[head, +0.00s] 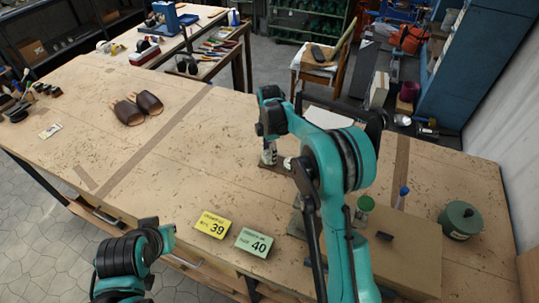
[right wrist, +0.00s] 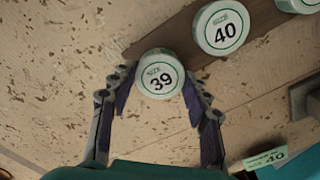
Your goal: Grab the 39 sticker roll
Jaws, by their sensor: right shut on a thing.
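The 39 sticker roll (right wrist: 160,82) is a white disc with a green ring and "SIZE 39" on its face, in the right wrist view. My right gripper (right wrist: 157,90) is shut on it, with a dark-padded finger on each side of the roll. In the head view my right arm reaches over the middle of the table, and its gripper (head: 269,150) is small and partly hidden there. The size 40 roll (right wrist: 222,27) sits close by, apart from the held roll. Part of my left arm shows at the lower left of the head view, but its gripper does not.
A yellow 39 card (head: 213,225) and a green 40 card (head: 255,243) lie near the table's front edge. Another roll (right wrist: 299,4) is cut off at the wrist view's top. A green pot (head: 460,220) stands at right. The table's left-centre is clear.

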